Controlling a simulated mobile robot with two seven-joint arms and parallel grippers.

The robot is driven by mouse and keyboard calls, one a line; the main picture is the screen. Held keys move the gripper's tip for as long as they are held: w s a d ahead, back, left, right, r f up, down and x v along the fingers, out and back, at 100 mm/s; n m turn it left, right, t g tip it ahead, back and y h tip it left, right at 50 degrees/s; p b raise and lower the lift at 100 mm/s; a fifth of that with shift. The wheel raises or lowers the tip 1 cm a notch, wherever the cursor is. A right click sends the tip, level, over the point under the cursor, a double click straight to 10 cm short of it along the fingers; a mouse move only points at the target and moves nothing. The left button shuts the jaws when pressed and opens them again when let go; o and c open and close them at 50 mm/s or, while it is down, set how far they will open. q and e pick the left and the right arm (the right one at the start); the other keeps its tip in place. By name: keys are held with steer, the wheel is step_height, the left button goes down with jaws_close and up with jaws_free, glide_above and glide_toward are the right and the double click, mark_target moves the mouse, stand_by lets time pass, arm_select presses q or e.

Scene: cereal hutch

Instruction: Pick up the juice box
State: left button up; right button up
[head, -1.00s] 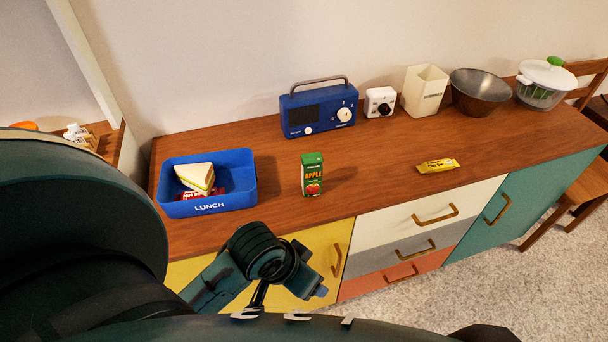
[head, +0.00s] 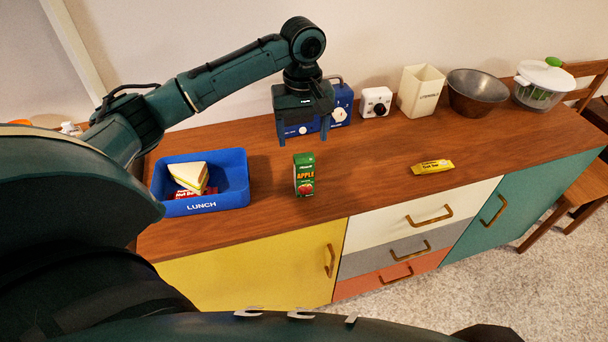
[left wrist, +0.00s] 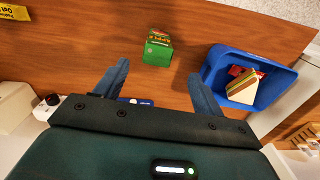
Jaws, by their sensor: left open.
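The juice box (head: 304,175), green with an apple picture, stands upright on the wooden counter, right of the blue lunch box. It also shows in the left wrist view (left wrist: 157,48), ahead of and between the fingertips. My right gripper is not in view.
The blue lunch box (head: 205,207) holds a sandwich (head: 188,178) and a red-wrapped bar. A yellow bar (head: 432,167) lies to the right. A white camera (head: 376,102), cream container (head: 420,90) and metal bowl (head: 477,92) stand behind.

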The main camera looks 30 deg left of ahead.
mark_target(304, 172)
arm_select(q)
steer(key=f, duration=1.2)
steer(key=shift+w+f, duration=0.2)
steer(key=shift+f, duration=0.15)
steer(key=shift+c, duration=0.4)
steer(key=c, duration=1.1)
steer(key=shift+r, duration=0.1)
